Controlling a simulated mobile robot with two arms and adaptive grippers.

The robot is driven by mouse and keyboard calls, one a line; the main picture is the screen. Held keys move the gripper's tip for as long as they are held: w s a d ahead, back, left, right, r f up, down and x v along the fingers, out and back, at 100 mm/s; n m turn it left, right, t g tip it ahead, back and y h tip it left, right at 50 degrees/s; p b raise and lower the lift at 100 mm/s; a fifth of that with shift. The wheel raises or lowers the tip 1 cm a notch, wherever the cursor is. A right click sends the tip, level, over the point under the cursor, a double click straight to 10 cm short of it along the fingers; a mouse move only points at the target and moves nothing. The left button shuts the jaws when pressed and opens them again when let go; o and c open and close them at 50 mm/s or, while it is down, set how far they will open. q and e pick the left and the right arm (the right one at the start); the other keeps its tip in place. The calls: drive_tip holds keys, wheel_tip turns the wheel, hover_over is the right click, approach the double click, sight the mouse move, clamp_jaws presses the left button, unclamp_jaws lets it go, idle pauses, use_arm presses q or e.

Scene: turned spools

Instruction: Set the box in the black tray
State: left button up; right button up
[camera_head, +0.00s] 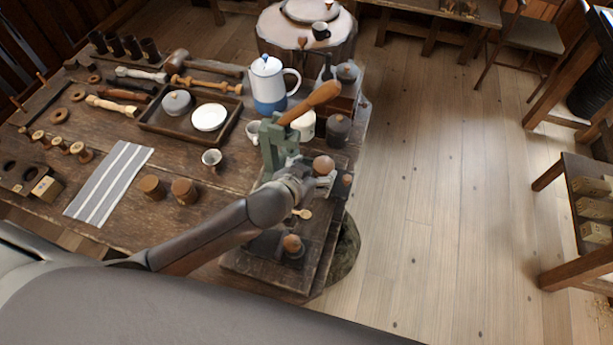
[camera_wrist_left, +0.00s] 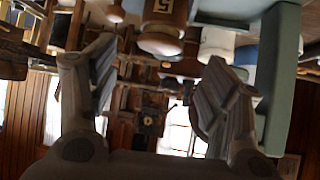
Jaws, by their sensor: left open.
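A small light wooden box (camera_head: 46,188) with a dark mark sits at the left end of the workbench, beside a dark block with round holes. The tray that shows plainly is dark brown (camera_head: 160,128); it holds a grey lidded pot and a white plate. I cannot make out a distinctly black tray. My left gripper (camera_head: 327,183) is over the right end of the bench, beside a green lever press and far from the box. In the left wrist view its two fingers (camera_wrist_left: 150,95) are apart with nothing between them. My right gripper is not in view.
The green press (camera_head: 272,145) with its wooden lever stands close to my left arm. A blue and white pot (camera_head: 268,85), a striped cloth (camera_head: 110,182) and two wooden cups (camera_head: 183,191) are on the bench. Open floor lies to the right.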

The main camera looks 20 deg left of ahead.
use_arm(q)
drive_tip(key=shift+v, duration=1.75)
